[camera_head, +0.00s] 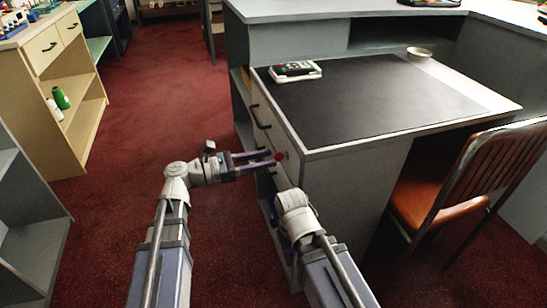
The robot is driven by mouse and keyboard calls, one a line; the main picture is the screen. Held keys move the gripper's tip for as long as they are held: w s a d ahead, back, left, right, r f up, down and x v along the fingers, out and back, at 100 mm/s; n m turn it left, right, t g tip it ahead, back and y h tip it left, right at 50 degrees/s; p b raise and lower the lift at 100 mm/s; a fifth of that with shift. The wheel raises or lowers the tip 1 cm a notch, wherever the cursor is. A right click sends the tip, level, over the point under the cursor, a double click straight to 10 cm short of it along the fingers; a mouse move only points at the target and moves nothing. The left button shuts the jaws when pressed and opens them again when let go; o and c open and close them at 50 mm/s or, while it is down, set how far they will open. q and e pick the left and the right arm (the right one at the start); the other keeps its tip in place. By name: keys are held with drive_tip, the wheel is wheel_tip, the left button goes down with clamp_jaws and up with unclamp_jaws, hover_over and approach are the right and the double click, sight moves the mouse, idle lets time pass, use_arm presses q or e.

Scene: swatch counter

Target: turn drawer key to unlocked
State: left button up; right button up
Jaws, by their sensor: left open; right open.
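The drawer key (279,156) shows as a small red knob on the drawer front (288,140) at the desk's left side, near its front corner. It is too small to tell which way it is turned. My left gripper (267,160) comes in from the left, level, with its two fingers apart and pointing at the key. The fingertips are right at the red knob; I cannot tell whether they touch it or stand around it. My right arm is raised in front of the desk's corner, and its gripper is hidden behind its own wrist.
A dark handle (260,117) sticks out from the drawer side. A chair (450,180) stands at right. Red carpet (150,60) lies open at left.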

use_arm(q)
drive_tip(key=shift+x, duration=1.45)
clamp_jaws()
